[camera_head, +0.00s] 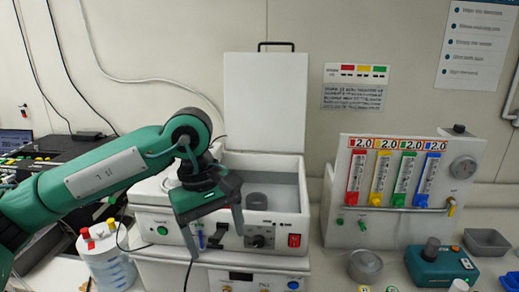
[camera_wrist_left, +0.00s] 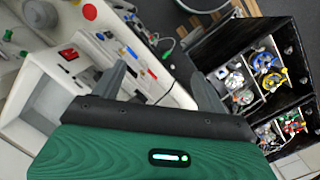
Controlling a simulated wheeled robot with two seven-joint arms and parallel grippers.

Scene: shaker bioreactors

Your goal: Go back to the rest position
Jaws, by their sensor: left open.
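My left arm comes in from the left in the head view, and its gripper (camera_head: 217,243) hangs in front of the white shaker bath with its lid raised. The two fingers are spread apart with nothing between them. In the left wrist view the open gripper (camera_wrist_left: 160,88) shows both grey fingers, with the white device front and grey floor or bench beyond them. My right gripper is in neither view.
A gas panel (camera_head: 400,190) with coloured flowmeters stands right. A teal device (camera_head: 440,266) and grey tray (camera_head: 487,242) sit at the lower right. A black compartmented box (camera_wrist_left: 258,70) shows in the wrist view.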

